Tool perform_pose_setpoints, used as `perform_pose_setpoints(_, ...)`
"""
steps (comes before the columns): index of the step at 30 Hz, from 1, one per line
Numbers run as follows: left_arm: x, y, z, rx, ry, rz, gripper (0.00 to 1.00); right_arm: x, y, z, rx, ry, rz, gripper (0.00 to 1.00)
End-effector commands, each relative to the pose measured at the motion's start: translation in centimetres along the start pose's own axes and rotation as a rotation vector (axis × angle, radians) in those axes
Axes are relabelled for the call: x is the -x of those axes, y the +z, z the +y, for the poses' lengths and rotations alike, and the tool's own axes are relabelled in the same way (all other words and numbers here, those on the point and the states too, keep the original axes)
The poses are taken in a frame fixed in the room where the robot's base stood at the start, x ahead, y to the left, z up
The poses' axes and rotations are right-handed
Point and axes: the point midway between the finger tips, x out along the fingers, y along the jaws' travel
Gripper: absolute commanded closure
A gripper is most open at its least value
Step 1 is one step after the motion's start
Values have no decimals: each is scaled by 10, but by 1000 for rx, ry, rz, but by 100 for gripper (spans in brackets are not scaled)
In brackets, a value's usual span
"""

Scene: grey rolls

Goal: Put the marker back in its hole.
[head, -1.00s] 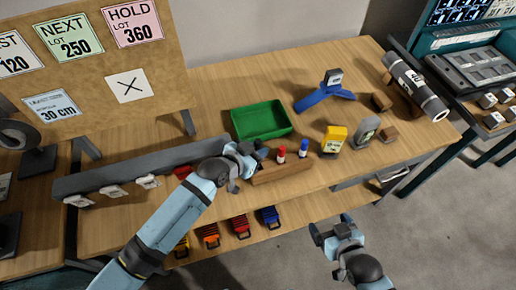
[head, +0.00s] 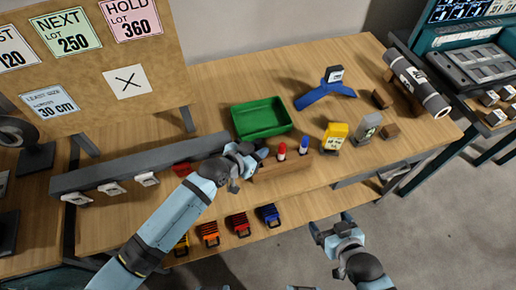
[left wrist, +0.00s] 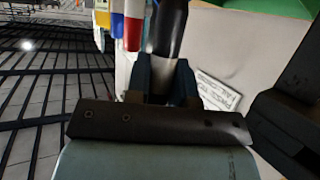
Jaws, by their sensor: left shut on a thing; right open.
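My left gripper (head: 250,155) is at the left end of a wooden marker block (head: 284,166) on the bench. In the left wrist view the left gripper (left wrist: 160,80) is shut on a black-and-white marker (left wrist: 170,28). A red marker (head: 282,150) and a blue marker (head: 305,145) stand upright in the block, to the right of my left gripper. In the head view the gripper hides most of the held marker and the block's left end, so I cannot tell whether its tip is in a hole. My right gripper (head: 331,224) is open and empty, in front of the bench.
A green tray (head: 237,126) lies just behind the block. To the right stand a yellow item (head: 334,137), a grey item (head: 367,128) and a blue stand (head: 325,93). A long grey bar (head: 120,167) is at left. Several coloured items sit on a lower shelf (head: 300,215).

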Motion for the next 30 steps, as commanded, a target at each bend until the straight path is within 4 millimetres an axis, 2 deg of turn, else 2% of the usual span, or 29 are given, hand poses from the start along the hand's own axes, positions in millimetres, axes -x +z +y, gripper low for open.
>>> perform_pose_setpoints(30, -10, 24, 0, -1, 0, 0, 100, -10, 16, 0, 0, 0, -2, 9)
